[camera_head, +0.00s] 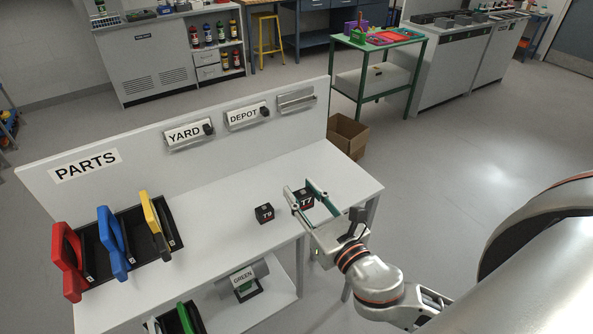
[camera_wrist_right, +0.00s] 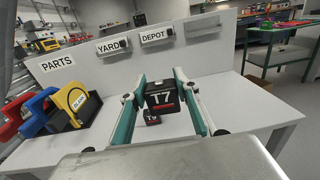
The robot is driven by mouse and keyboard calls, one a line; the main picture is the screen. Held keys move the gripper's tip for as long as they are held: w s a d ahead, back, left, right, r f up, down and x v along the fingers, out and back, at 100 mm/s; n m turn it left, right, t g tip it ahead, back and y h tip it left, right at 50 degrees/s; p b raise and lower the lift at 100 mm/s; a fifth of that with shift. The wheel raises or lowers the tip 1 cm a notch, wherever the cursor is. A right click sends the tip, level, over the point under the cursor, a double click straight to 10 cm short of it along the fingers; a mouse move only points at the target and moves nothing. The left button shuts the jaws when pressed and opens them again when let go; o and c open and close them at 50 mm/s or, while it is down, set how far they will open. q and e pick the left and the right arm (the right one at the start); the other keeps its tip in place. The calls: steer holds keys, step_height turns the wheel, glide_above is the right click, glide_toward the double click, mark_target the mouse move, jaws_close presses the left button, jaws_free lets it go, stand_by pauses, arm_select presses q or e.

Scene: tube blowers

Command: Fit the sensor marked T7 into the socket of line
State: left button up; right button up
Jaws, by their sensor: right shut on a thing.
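The black sensor marked T7 (camera_head: 307,203) is between the fingers of my right gripper (camera_head: 304,193), which is shut on it. In the wrist view T7 (camera_wrist_right: 160,98) faces the camera with its label upright, between the two green-sided fingers. It looks held above the bench top; the exact height is hard to tell. A second black block, marked T9 (camera_head: 264,213), sits on the bench left of the gripper; in the wrist view it (camera_wrist_right: 152,118) is partly hidden behind T7. My left gripper is not in view.
The white bench's back panel (camera_head: 250,133) carries plates labelled YARD (camera_head: 185,134) and DEPOT (camera_head: 243,117), each with a black piece, and an unlabelled plate (camera_head: 296,100). A black rack (camera_head: 131,240) with red, blue and yellow pieces stands left. A GREEN plate (camera_head: 243,277) is below.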

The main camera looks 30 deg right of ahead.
steer(key=w+d+r, duration=0.7)
steer(key=w+d, duration=0.5)
steer(key=shift+n+y, duration=0.3)
steer(key=shift+y, duration=0.1)
step_height(320, 180, down, 15)
steer(key=shift+w+d+f+b, duration=0.1)
steer(key=shift+w+d+b, duration=0.05)
steer(key=shift+b, duration=0.35)
steer(key=shift+f+b, duration=0.4)
steer(key=shift+f, duration=0.4)
step_height(320, 180, down, 3)
steer(key=shift+f+b, duration=0.15)
steer(key=shift+b, duration=1.05)
steer(key=shift+f, duration=0.1)
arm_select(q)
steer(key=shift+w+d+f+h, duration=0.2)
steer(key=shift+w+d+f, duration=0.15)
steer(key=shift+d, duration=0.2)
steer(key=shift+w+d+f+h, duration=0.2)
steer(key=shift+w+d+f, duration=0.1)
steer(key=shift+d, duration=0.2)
